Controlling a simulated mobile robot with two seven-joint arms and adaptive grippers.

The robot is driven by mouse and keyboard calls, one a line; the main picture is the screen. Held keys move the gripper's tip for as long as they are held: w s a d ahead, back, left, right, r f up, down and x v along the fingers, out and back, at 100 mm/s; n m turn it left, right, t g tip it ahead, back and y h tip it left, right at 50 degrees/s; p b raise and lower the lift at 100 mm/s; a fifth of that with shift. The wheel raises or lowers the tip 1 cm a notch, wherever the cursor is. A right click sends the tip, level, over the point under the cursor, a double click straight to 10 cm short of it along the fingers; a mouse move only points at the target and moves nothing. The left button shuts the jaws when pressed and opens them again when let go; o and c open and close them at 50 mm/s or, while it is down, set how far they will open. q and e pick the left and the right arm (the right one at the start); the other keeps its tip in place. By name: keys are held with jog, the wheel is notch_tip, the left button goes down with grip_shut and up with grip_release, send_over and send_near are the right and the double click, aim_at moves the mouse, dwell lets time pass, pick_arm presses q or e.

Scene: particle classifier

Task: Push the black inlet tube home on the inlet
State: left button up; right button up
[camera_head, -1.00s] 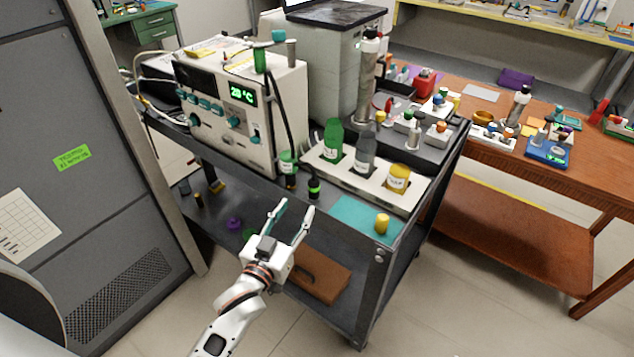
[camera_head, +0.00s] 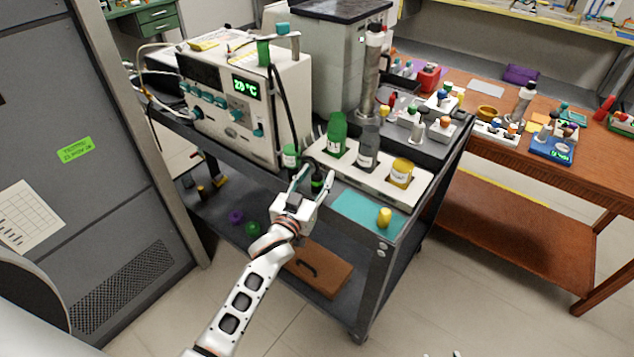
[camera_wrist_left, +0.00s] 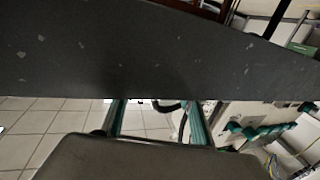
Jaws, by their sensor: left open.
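The black tube (camera_head: 281,97) hangs in a curve from the top of the white instrument (camera_head: 291,82) down its right front side. Its lower end is hard to make out near my gripper, and I cannot tell how it sits on the inlet. My left gripper (camera_head: 316,174) is open at the cart's front edge, with its fingers around or in front of a small black bottle with a green band (camera_head: 317,182). I cannot tell whether they touch it. In the left wrist view, the teal fingers (camera_wrist_left: 157,108) are apart, with a dark curved line between them.
A teal mat (camera_head: 358,212) with a yellow piece lies nearby. The cart's dark panel (camera_wrist_left: 150,50) fills the upper wrist view. Small pale bits at the bottom edge are unidentifiable.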

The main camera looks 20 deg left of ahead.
pick_arm(q)
jog(key=shift+w, duration=0.35)
grip_shut()
jog(key=shift+r, duration=0.1)
